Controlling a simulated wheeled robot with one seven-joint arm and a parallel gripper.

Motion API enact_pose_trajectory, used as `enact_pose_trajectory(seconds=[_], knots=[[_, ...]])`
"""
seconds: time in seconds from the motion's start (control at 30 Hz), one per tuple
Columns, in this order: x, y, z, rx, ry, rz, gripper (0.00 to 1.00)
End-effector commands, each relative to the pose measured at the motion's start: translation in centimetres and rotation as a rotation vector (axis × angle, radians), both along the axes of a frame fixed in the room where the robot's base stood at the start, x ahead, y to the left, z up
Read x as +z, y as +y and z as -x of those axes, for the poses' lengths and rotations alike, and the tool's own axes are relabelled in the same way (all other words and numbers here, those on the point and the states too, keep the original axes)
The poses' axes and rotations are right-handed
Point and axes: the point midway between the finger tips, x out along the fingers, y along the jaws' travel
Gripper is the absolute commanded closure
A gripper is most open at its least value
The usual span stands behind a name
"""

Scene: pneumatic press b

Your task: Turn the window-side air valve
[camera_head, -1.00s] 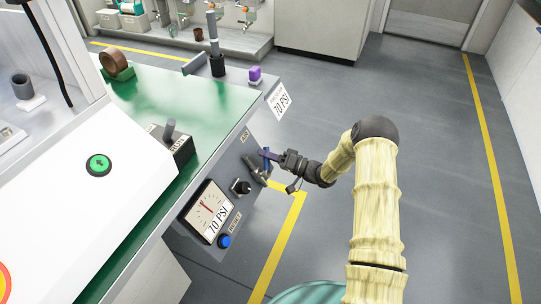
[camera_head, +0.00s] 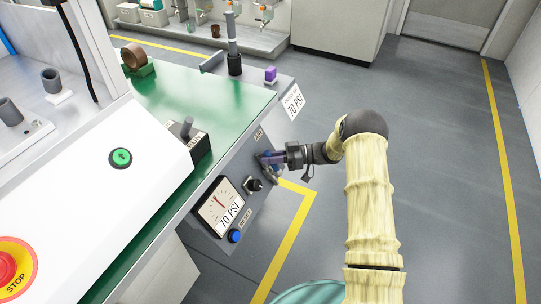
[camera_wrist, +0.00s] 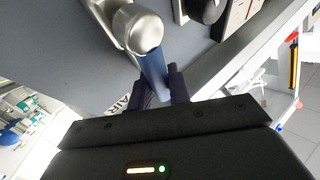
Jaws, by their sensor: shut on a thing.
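The air valve (camera_head: 272,171) sits on the grey front panel of the bench, below the AIR label, in the head view. In the wrist view its metal body (camera_wrist: 136,27) and its blue lever (camera_wrist: 153,76) show close up. My gripper (camera_head: 278,158) reaches the valve from the right. In the wrist view my gripper (camera_wrist: 163,88) has its two dark fingers on either side of the blue lever, shut on it. The far side of the lever is hidden between the fingers.
Beside the valve on the panel are a black knob (camera_head: 254,185), a pressure gauge (camera_head: 219,205) and a blue reset button (camera_head: 234,236). The green bench top (camera_head: 215,110) lies behind. The floor right of my arm is clear.

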Motion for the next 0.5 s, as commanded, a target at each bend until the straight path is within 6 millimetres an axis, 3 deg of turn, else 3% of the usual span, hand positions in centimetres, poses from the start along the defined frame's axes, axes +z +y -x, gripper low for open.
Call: enact_pose_trajectory(seconds=[0.5], knots=[[-0.43,0.13,0.39,0.031,-0.031,0.024,1.00]])
